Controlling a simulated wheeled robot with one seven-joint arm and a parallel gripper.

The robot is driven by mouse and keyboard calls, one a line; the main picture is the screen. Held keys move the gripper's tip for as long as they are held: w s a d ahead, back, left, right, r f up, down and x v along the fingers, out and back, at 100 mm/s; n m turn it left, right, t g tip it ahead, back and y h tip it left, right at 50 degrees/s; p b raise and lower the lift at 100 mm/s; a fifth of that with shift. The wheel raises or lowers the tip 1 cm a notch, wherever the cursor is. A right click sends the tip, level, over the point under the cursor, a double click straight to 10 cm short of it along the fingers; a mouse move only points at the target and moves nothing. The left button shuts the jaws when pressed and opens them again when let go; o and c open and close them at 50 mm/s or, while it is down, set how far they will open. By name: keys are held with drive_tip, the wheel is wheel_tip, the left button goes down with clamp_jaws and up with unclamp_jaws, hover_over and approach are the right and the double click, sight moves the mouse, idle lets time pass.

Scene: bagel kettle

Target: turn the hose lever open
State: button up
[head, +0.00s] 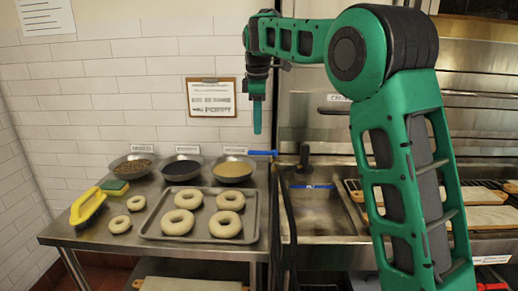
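A blue lever-like handle (262,152) sticks out sideways just right of the rightmost bowl, at the left edge of the steel basin; it looks like the hose lever, though its mount is too small to make out. A dark hose (289,225) hangs down below it along the table's right end. My gripper (257,128) points down above the handle, apart from it in the picture. Its fingers show edge-on as one green strip, so their opening is hidden. Nothing shows held.

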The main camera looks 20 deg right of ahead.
sight(259, 152)
drive_tip(key=f, duration=0.3)
drive_tip(key=w+f, duration=0.1)
drive_tip(key=f, duration=0.5)
drive_tip(key=shift+w+d+f, duration=0.3)
drive_tip(key=shift+w+d, duration=0.05)
drive_tip(key=shift+d, duration=0.05)
